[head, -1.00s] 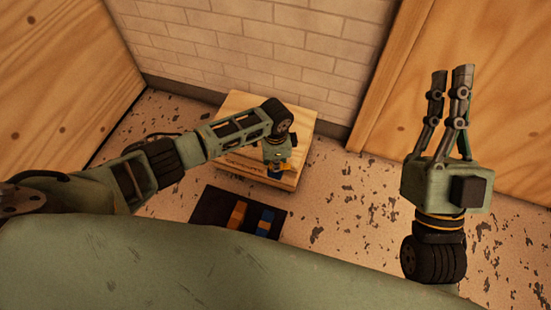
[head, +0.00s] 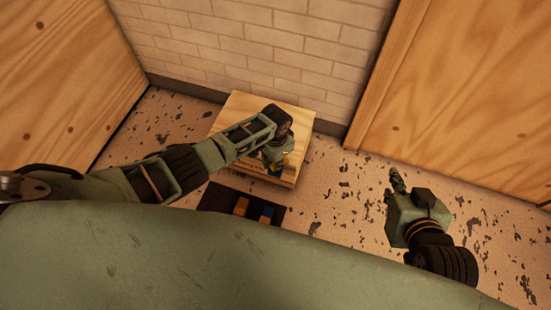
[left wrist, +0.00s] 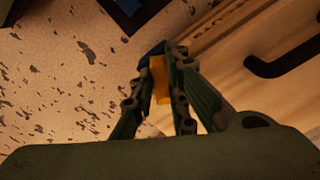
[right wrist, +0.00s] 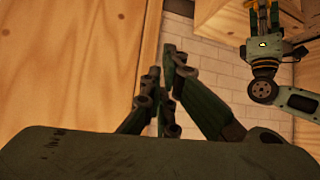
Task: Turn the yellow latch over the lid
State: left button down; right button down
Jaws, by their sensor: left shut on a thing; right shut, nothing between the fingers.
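The wooden box with its lid (head: 245,108) stands on the floor near the brick wall. The yellow latch (left wrist: 160,84) shows between my left fingers in the left wrist view, beside the wooden box. My left gripper (head: 276,166) is at the box's front right corner, shut on the latch. It hides most of the latch in the head view, where only small yellow bits show. How far the latch is turned over the lid I cannot tell. My right gripper (head: 394,181) is shut and empty, out over the floor to the right of the box.
A black handle (left wrist: 284,63) shows in the left wrist view. Wooden panels stand left and right. Speckled floor right of the box is clear.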

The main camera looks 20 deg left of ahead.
pick_arm(q)
jog(key=n+p, duration=0.2)
jog(key=n, duration=0.3)
jog(key=shift+s+d, duration=0.1)
jog(key=shift+n+p, duration=0.3)
jog(key=shift+n, duration=0.3)
pick_arm(e)
jog(key=s+d+f+g, duration=0.2)
jog(key=s+g, duration=0.1)
jog(key=s, duration=0.3)
jog(key=s+d+f+g+h, duration=0.1)
jog(key=s+d+f+g, duration=0.1)
jog(key=s, duration=0.4)
jog(key=shift+s+f+g+h, duration=0.2)
jog(key=shift+f+g+h, duration=0.1)
jog(key=shift+f+g, duration=0.4)
jog(key=shift+r, duration=0.15)
pick_arm(q)
jog(key=c, duration=1.7)
grip_release()
jog(key=shift+r, duration=0.1)
pick_arm(e)
jog(key=shift+w, duration=0.1)
pick_arm(q)
notch_tip(320, 180, up, 12)
jog(key=shift+f, duration=0.1)
